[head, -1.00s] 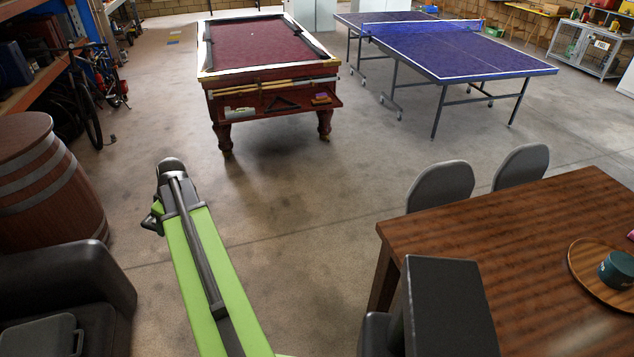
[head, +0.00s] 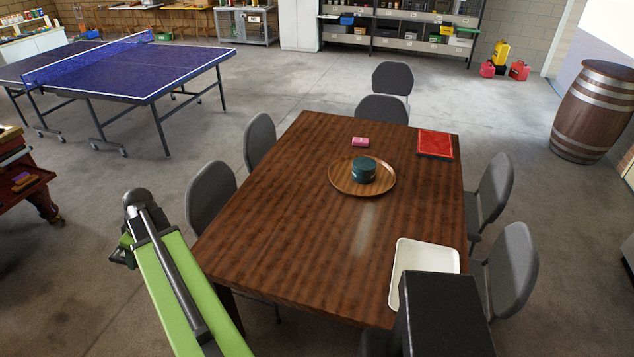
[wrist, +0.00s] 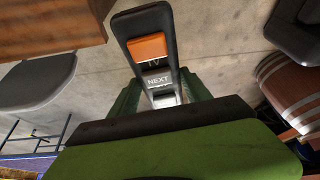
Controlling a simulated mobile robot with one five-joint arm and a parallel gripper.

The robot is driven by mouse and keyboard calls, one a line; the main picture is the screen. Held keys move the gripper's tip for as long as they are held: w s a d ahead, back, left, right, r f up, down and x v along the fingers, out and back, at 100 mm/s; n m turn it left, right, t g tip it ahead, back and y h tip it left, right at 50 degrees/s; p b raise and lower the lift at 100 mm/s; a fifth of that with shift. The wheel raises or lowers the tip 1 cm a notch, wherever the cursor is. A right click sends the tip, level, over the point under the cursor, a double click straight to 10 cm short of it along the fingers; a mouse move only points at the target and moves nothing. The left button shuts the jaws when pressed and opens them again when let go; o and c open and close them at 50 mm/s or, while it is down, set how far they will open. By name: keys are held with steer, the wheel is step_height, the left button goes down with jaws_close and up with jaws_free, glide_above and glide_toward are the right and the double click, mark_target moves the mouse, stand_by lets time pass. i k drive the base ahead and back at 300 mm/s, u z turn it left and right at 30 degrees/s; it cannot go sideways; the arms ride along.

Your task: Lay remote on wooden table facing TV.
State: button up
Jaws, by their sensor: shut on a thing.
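In the head view the wooden table (head: 290,215) fills the middle. My arm's end is left of its near left corner, over the floor, and the remote cannot be made out there. I cannot identify a TV in any view.
On the table are a round wooden tray (head: 340,183) with a dark green tin (head: 364,170), a pink item (head: 360,142), a red book-like item (head: 435,144) and a white tray (head: 428,252). Grey chairs (head: 211,195) surround it. The left table half is bare.

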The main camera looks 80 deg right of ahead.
mark_target(332, 284)
steer(key=z, duration=0.3)
steer(key=k, duration=2)
steer(key=i, duration=0.95)
steer(key=z, duration=0.05)
